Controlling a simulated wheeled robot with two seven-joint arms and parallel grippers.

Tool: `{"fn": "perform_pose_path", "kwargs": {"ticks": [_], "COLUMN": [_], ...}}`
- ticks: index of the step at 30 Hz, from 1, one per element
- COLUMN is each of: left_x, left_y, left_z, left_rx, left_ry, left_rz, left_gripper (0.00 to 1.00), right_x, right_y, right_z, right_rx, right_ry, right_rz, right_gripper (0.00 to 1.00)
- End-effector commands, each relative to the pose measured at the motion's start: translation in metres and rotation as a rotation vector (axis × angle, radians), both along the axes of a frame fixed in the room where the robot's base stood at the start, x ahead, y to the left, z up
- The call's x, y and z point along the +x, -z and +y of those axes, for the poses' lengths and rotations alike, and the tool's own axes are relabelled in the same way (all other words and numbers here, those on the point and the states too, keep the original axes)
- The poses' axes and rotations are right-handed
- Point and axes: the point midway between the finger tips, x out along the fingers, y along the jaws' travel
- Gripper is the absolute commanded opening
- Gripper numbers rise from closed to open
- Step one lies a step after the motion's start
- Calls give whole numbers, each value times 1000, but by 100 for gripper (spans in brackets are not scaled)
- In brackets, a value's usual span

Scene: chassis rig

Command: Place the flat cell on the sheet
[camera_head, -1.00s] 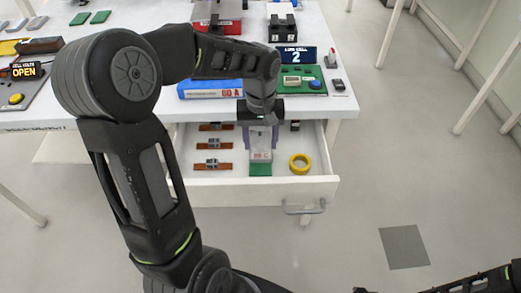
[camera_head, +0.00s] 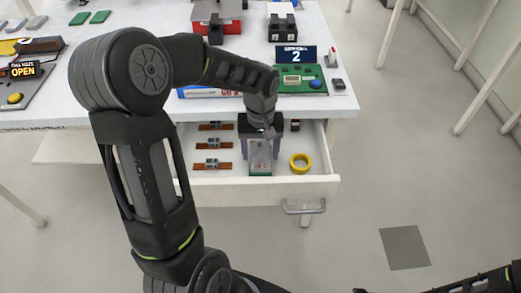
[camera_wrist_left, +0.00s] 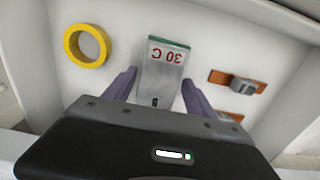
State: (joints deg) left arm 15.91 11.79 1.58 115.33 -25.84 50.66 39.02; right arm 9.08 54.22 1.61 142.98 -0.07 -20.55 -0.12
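The flat cell (camera_head: 260,156) is a silver-grey slab marked "30 C" in red, inside the open drawer. It also shows in the left wrist view (camera_wrist_left: 164,72), label upside down. My left gripper (camera_head: 262,147) points down into the drawer, its purple fingers along the cell's two sides (camera_wrist_left: 159,80); it looks shut on the cell, though contact at the left finger is hard to make out. My right gripper is not in view.
A yellow ring (camera_head: 300,163) lies right of the cell. Several orange-brown parts (camera_head: 212,165) lie on the left. The drawer's front wall (camera_head: 262,190) is close in front. A blue-and-white box (camera_head: 210,93) and a green board (camera_head: 303,80) stand on the table behind.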

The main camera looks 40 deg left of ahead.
Motion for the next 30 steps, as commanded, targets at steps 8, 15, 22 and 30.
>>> {"fn": "perform_pose_path", "kwargs": {"ticks": [8,15,22,30], "left_x": [0,0,1,0], "left_y": [0,-7,-42,-98], "left_z": [0,0,0,0], "left_rx": [0,1,1,0], "left_ry": [0,0,-1,-1], "left_rz": [0,-1,-4,-4], "left_gripper": [76,76,76,76], "right_x": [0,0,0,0], "right_y": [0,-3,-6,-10], "right_z": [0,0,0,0], "right_rx": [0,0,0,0], "right_ry": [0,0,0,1], "right_rz": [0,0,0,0], "right_gripper": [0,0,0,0]}}
